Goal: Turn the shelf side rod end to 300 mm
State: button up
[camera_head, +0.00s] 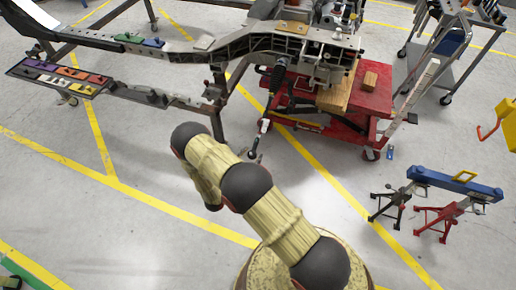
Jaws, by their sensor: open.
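A thin rod (265,125) hangs below the chassis (290,45), under a black ribbed boot (277,78). At its lower end is a small dark rod end (253,154), just above the floor in this view. I take this for the rod end, but cannot tell whether it is the shelf side one. Its angle and any length mark are too small to read. My arm, with beige covers and dark joints, rises from the bottom and folds back left of the rod. My gripper is not visible.
A red lift cart (370,95) with wooden blocks stands under the chassis. A tray of coloured parts (60,75) is at left. A blue beam on stands (455,185) is at right, and a grey cart (450,75) is at upper right.

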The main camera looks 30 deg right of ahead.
jog(key=shift+b+x, duration=0.75)
jog(key=shift+x, duration=1.95)
jog(key=shift+c, duration=1.4)
